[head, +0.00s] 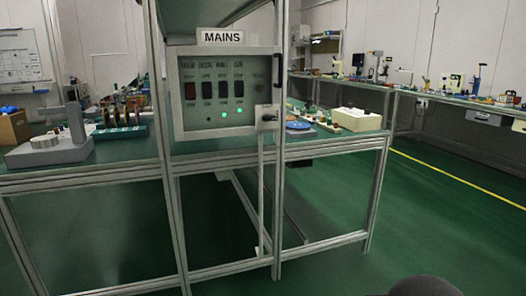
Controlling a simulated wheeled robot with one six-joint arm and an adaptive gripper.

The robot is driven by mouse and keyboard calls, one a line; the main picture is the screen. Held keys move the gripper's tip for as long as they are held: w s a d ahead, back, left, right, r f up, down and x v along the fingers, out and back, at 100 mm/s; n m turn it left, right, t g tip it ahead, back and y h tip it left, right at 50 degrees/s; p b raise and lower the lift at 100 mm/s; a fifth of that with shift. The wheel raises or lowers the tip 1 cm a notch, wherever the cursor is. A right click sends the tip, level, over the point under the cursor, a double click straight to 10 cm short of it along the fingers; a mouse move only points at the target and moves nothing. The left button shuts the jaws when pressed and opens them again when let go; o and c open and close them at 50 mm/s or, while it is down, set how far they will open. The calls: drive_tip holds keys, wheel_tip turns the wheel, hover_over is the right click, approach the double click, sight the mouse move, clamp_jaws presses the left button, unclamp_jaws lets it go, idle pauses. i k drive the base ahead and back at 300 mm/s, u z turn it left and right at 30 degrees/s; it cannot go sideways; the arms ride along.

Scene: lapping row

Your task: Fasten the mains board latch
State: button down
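The mains board (226,128) is a grey box fixed to the bench's upright frame, under a white sign (223,37) reading MAINS. Its front shows a row of dark switches, one of them red, and two lit green lamps. A light latch plate with a dark knob (268,116) sits at the lower right edge of the board. It is too small to tell whether the latch is fastened. A dark handle or bar (275,70) stands at the upper right edge. My gripper is not in view; a dark rounded shape shows at the bottom right edge.
The green-topped bench (110,160) on a metal frame spans the left and middle. It carries a grey stand (60,140), a rack of reels (120,125) and a cream box (358,119). Open green floor lies to the right, with a yellow line (455,178) and another bench behind.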

sight(267, 117)
drive_tip(key=u, duration=0.05)
drive_tip(key=k, duration=0.4)
drive_tip(key=u, duration=0.65)
drive_tip(key=i, duration=1.15)
drive_tip(key=z, duration=0.15)
